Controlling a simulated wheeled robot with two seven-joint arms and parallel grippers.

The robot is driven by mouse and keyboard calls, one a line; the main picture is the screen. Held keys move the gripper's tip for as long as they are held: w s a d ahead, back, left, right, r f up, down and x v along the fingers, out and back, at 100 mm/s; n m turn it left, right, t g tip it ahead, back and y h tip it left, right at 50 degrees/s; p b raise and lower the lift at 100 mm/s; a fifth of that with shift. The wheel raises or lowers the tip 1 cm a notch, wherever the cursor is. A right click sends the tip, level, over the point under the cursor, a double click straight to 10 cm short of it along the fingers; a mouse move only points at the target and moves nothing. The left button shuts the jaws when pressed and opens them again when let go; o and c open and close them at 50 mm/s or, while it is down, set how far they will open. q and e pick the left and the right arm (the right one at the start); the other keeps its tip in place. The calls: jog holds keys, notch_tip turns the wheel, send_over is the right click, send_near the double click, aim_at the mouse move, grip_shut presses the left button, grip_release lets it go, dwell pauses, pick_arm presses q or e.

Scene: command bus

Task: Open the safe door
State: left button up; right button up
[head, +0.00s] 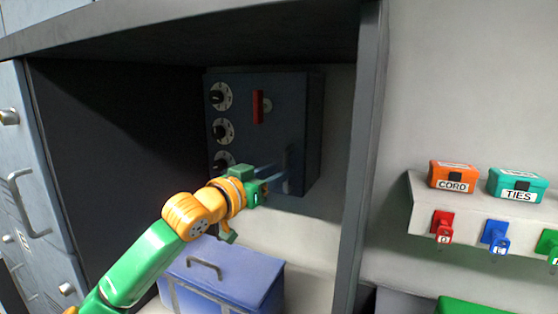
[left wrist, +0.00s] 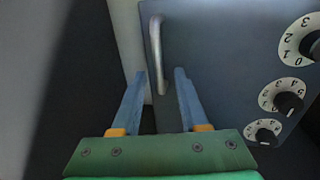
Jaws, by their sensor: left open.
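The safe (head: 283,110) is a dark blue-grey box inside a dark cabinet bay, and its door looks shut. A red lever (head: 258,107) sits on its front, with several dials down the left side, such as the top dial (head: 220,96). My left gripper (head: 285,172) is open at the lower right of the safe front. The left wrist view shows a silver bar handle (left wrist: 155,50) on the safe door (left wrist: 215,60). The handle's near end appears between the two spread fingers (left wrist: 160,75); I cannot tell whether they touch it. My right gripper is out of view.
A blue box with a handle (head: 225,275) stands below the safe. The bay's right post (head: 368,150) is close to the right of the safe. A shelf (head: 425,210) with an orange CORD box (head: 453,175) and a teal TIES box (head: 517,185) is farther right.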

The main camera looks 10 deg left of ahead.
pick_arm(q)
jog(key=shift+w+d+f, duration=0.25)
jog(key=shift+w+d, duration=0.05)
jog(key=shift+w, duration=0.35)
jog(key=shift+w+d+f, duration=0.25)
jog(key=shift+w+d, duration=0.05)
jog(key=shift+w, duration=0.3)
jog(key=shift+c, duration=1.1)
jog(key=shift+s+a+r, duration=0.15)
jog(key=shift+s+a, duration=0.05)
jog(key=shift+s, duration=0.1)
grip_shut()
jog(key=shift+w, duration=0.1)
